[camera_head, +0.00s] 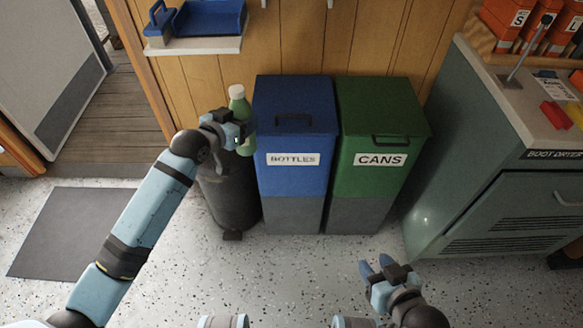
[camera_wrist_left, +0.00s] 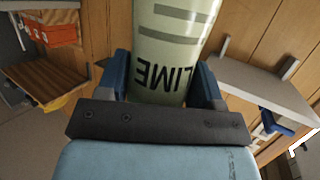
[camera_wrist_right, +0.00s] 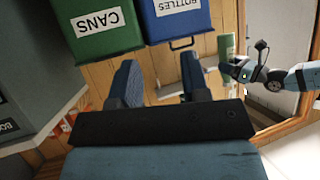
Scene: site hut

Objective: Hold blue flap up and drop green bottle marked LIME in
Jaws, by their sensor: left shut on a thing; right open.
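The pale green bottle marked LIME (camera_head: 241,112) is upright beside the left edge of the blue bin. My left gripper (camera_head: 238,130) is shut on it; the left wrist view shows the bottle (camera_wrist_left: 172,45) between both fingers, its LIME label upside down. The blue bin labelled BOTTLES (camera_head: 292,185) has its blue flap (camera_head: 294,100) with a dark handle on top; the flap is down. My right gripper (camera_head: 378,270) is open and empty, low in front of the bins. The right wrist view shows its two spread fingers (camera_wrist_right: 160,80) with the blue bin (camera_wrist_right: 175,18) beyond.
A green CANS bin (camera_head: 375,155) stands against the blue bin's right side. A dark cylinder (camera_head: 229,195) stands left of the blue bin, below the bottle. A grey cabinet (camera_head: 490,170) is at the right. A shelf (camera_head: 195,44) is on the wall above left. The floor in front is clear.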

